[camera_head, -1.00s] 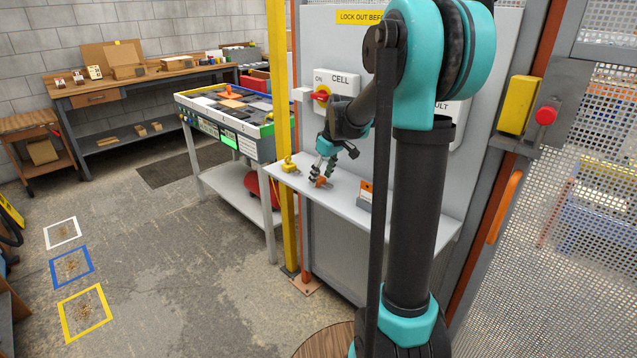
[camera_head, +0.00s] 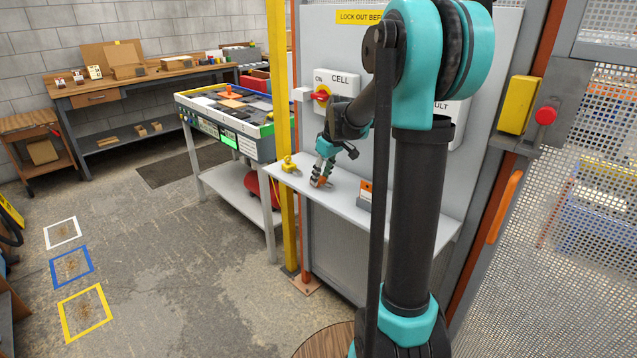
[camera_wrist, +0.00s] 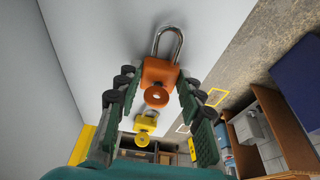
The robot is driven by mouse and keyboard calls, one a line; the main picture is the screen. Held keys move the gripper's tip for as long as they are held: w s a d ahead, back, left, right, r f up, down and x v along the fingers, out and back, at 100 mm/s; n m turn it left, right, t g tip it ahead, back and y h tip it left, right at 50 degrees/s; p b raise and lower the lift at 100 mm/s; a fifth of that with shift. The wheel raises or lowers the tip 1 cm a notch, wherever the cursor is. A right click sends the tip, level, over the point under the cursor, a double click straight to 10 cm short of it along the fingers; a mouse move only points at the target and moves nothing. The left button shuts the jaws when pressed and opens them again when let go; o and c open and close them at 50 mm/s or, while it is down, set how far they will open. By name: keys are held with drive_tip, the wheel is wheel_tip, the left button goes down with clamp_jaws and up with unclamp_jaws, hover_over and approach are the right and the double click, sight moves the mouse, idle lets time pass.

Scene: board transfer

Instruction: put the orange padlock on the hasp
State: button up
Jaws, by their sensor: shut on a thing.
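The orange padlock (camera_wrist: 159,73) is between my gripper's fingers in the wrist view, its silver shackle pointing away from the palm and an orange ring on its near side. My gripper (camera_wrist: 158,88) is shut on it. In the head view my gripper (camera_head: 321,182) is low at the grey shelf (camera_head: 345,197), and its fingers mostly hide the padlock. I cannot tell whether the padlock still touches the shelf. The white CELL switch box (camera_head: 346,84) with a red and yellow handle (camera_head: 321,94) is on the panel above. I cannot make out the hasp clearly.
A yellow padlock (camera_head: 288,163) stands at the shelf's left end, beside a yellow post (camera_head: 281,120). A grey and orange block (camera_head: 365,194) is right of my gripper on the shelf. A bench with a tray (camera_head: 232,108) stands further left.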

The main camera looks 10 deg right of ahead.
sight(321, 180)
drive_tip(key=shift+r, duration=2.95)
drive_tip(key=shift+s, duration=0.15)
